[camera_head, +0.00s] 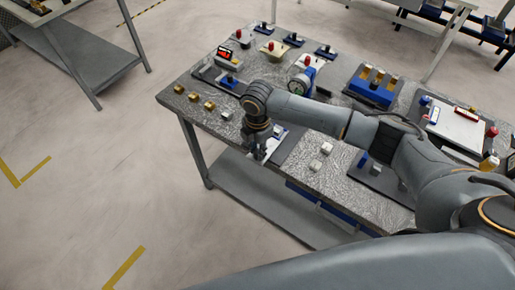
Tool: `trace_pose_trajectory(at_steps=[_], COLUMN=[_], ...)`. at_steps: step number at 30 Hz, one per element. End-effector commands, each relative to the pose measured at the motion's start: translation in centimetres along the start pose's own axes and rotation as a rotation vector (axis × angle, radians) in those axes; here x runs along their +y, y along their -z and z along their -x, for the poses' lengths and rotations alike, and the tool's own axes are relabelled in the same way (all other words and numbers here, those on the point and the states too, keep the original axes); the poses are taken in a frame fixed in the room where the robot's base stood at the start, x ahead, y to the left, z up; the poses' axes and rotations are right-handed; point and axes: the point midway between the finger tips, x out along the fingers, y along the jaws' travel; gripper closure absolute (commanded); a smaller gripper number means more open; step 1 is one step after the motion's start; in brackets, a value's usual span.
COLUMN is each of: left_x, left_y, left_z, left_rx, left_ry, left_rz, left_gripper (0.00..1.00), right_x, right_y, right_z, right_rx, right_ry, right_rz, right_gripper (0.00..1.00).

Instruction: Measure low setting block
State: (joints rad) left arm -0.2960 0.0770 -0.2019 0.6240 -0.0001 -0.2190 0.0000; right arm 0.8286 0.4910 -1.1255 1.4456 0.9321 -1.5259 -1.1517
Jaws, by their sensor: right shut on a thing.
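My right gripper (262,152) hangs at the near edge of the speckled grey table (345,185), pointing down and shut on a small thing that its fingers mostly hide. A blue and white piece (281,131) shows just behind the fingers. Two silver blocks (326,148) (315,165) lie to the right of the gripper. Several small gold blocks (194,97) stand in a row along the left edge. A round dial gauge (300,85) stands behind my right arm. A device with a red display (224,53) is at the back left. My left gripper is not in view.
Stands with red tops (268,46) and blue-based parts (293,39) fill the back. A blue tray with gold-topped pieces (371,84) and a white board (456,127) stand to the right. My right arm crosses above the table. Open floor (95,170) lies left.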

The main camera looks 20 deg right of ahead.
Motion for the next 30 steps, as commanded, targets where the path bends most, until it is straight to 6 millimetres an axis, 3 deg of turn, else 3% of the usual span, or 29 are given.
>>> trace_pose_trajectory(at_steps=[5,12,18,30], left_x=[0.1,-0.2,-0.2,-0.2], left_y=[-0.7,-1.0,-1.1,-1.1], left_z=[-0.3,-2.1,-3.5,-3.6], left_rx=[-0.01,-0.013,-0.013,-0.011], left_ry=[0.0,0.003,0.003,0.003], left_rz=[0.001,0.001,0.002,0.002], left_gripper=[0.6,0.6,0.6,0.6], right_x=[0.4,2.3,3.4,3.6], right_y=[-1.6,-8.1,-12.1,-13.2], right_z=[-0.1,-0.3,-0.2,0.2], right_rx=[-0.003,-0.004,-0.001,-0.004], right_ry=[0.0,-0.002,-0.003,-0.004], right_rz=[-0.005,-0.009,-0.005,-0.002], right_gripper=[0.99,0.99,0.99,0.99])
